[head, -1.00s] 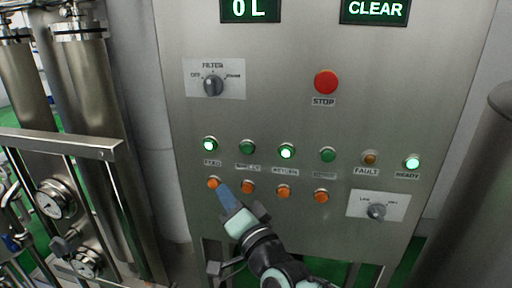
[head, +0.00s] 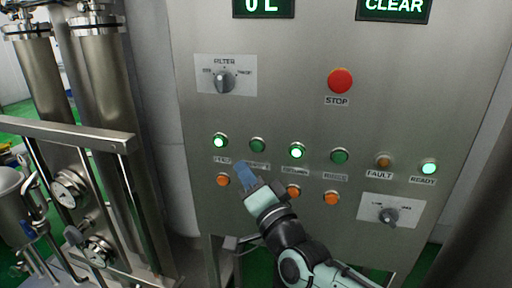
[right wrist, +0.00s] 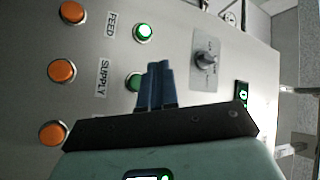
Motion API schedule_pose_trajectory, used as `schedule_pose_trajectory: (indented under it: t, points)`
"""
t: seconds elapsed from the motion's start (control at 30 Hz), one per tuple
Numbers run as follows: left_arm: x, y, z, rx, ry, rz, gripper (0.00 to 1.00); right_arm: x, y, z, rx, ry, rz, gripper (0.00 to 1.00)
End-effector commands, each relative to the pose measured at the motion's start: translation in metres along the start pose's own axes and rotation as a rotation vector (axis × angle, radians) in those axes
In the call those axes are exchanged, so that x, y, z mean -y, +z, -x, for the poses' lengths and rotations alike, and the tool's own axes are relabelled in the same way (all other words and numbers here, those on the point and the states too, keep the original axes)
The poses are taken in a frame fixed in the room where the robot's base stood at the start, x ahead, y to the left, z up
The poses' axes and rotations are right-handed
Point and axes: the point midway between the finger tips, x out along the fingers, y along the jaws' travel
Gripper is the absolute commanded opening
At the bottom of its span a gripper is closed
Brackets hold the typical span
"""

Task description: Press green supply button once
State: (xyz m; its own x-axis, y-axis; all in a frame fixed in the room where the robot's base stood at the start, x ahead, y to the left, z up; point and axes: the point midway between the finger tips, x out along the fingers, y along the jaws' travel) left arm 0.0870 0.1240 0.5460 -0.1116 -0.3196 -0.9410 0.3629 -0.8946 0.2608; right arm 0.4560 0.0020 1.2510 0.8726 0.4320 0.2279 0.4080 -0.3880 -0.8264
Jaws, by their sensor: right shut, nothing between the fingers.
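The green supply button (head: 258,145) is second from left in the upper button row of the steel panel, and looks dim. In that view the green button (right wrist: 133,82) is partly hidden by my fingers. My right gripper (head: 243,172) is shut and empty, its blue fingertips just below and left of that button in the head view. The fingers (right wrist: 160,75) also show in the right wrist view. I cannot tell whether they touch the panel. My left gripper is out of view.
The lit feed button (head: 220,142) and lit return button (head: 297,151) flank the supply button. Orange buttons (head: 223,180) sit below; one is hidden by my gripper. A red STOP button (head: 340,80) and filter knob (head: 224,82) are above. Steel pipework (head: 100,150) stands left.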

Motion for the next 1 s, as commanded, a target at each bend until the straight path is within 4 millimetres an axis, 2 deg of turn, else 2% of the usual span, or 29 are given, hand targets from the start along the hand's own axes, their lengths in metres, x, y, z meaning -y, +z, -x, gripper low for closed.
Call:
schedule_pose_trajectory:
  t: [0.23, 0.4, 1.0]
  points:
    - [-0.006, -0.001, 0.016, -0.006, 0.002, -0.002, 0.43, -0.018, -0.020, -0.026, -0.001, 0.003, 0.004, 0.00]
    - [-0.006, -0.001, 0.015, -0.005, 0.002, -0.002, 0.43, -0.028, -0.027, -0.038, 0.000, 0.002, 0.001, 0.00]
    - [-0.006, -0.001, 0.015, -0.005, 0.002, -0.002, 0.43, -0.032, -0.032, -0.043, 0.001, 0.001, 0.001, 0.00]
